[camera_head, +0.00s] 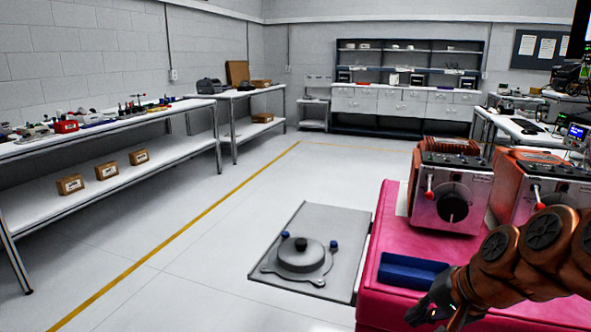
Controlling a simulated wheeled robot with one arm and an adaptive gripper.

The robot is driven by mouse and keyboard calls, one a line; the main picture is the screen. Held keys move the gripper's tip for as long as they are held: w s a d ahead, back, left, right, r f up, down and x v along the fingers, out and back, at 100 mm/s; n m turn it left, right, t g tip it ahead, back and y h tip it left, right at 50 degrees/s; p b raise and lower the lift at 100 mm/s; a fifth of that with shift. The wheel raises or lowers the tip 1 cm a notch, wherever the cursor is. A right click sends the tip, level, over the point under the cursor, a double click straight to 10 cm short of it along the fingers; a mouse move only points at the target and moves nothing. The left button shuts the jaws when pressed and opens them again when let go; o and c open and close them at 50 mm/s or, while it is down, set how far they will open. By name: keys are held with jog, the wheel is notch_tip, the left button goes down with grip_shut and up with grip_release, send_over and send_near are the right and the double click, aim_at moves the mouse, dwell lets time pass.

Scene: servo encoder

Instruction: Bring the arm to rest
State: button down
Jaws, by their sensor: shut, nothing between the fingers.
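My orange-brown arm (530,255) reaches in from the lower right, over a pink-topped bench (385,240). My gripper (435,312) is dark, at the bottom edge of the view near the bench's front left corner. It appears shut and empty, with its tips partly dark and hard to make out.
Two orange-and-silver units with dials, a near one (452,190) and one at the right (540,190), stand on the pink bench. A grey plate with a round fixture (302,255) is left of it. Long workbenches (95,138) line the left wall. Open floor (200,260) lies between.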

jog(key=s+a+f+n+g+h, duration=0.25)
jog(key=s+f+n+g, duration=0.2)
jog(key=s, duration=0.55)
jog(key=s+a+f+n+g+h, duration=0.1)
jog(key=s+a+f+n+g, duration=0.25)
jog(key=s+f, duration=0.4)
notch_tip(320, 180, up, 24)
jog(key=s+p, duration=0.2)
jog(key=p, duration=1.9)
jog(key=shift+s+d+t, duration=0.25)
jog(key=shift+s+t, duration=0.15)
